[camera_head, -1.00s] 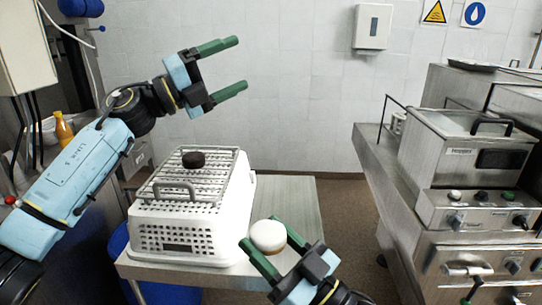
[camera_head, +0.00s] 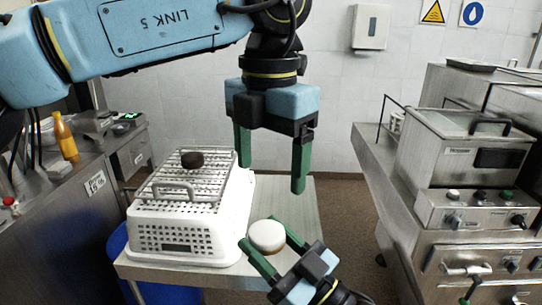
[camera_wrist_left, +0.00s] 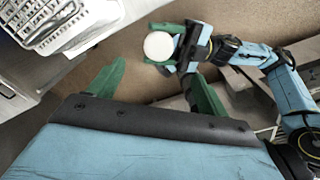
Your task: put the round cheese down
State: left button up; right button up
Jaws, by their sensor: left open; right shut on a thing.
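The round cheese (camera_head: 267,236) is white on top with a tan side. My right gripper (camera_head: 270,246) is shut on it, with one green finger on each side, near the front right edge of the table. The cheese also shows in the left wrist view (camera_wrist_left: 159,46), between the right gripper's fingers. I cannot tell whether it touches the table. My left gripper (camera_head: 271,172) is open and empty, pointing down above the table's right part, higher than the cheese and apart from it.
A white perforated basket (camera_head: 180,240) with a metal rack (camera_head: 190,170) on top stands on the steel table (camera_head: 300,200). A fryer-like machine (camera_head: 465,160) stands at right. The table strip right of the basket is clear.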

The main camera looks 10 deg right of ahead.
aim_at(270, 228)
pick_arm(q)
notch_tip(270, 228, down, 12)
jog(key=shift+r, duration=0.15)
dwell(0.3)
jog(key=c, duration=0.9)
jog(key=shift+c, duration=1)
pick_arm(e)
jog(key=o, duration=0.7)
jog(key=shift+c, duration=0.2)
jog(key=o, duration=0.5)
jog(key=shift+s, duration=0.1)
